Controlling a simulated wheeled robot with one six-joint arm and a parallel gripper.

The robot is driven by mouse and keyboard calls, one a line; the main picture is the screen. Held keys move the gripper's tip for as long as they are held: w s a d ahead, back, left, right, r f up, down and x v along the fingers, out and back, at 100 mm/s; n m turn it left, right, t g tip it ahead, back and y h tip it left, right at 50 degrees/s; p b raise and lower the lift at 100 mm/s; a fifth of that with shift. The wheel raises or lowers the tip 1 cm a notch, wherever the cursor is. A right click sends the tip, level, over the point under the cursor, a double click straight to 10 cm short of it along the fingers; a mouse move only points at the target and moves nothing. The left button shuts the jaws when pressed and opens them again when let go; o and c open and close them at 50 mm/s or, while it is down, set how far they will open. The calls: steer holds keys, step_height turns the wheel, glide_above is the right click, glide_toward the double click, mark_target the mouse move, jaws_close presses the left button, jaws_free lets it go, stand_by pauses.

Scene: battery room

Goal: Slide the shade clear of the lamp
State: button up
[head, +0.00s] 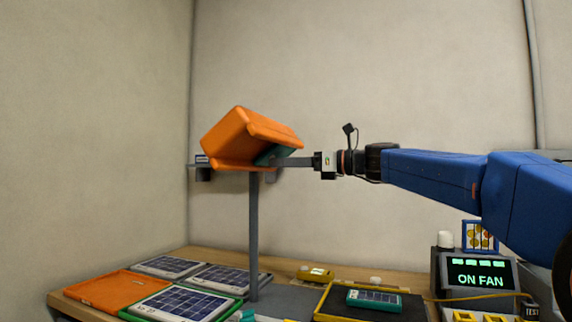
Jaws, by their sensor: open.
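The orange shade (240,139) is tilted on top of a grey upright post (253,235), in the middle left of the head view. A teal piece (275,154) shows at its lower right edge; I cannot tell what it belongs to. The lamp is not clearly visible; a grey bar with a dark block (203,172) shows left of the shade. My gripper (290,161) reaches in from the right with its jaws at the shade's right edge. The jaws are open; I cannot tell whether they touch the shade, and it partly hides their tips.
Solar panels (185,304) and an orange tray (115,291) lie on the wooden bench at left. A black mat with a yellow rim (322,305) holds a small teal panel device (374,299). A box with a lit "ON FAN" display (480,274) stands at right.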

jaws_close()
steer(key=s+a, duration=0.5)
steer(key=s, duration=1)
steer(key=shift+a, duration=0.2)
jaws_free()
steer(key=shift+s, duration=0.1)
steer(key=v, duration=1.7)
steer(key=shift+d, duration=0.2)
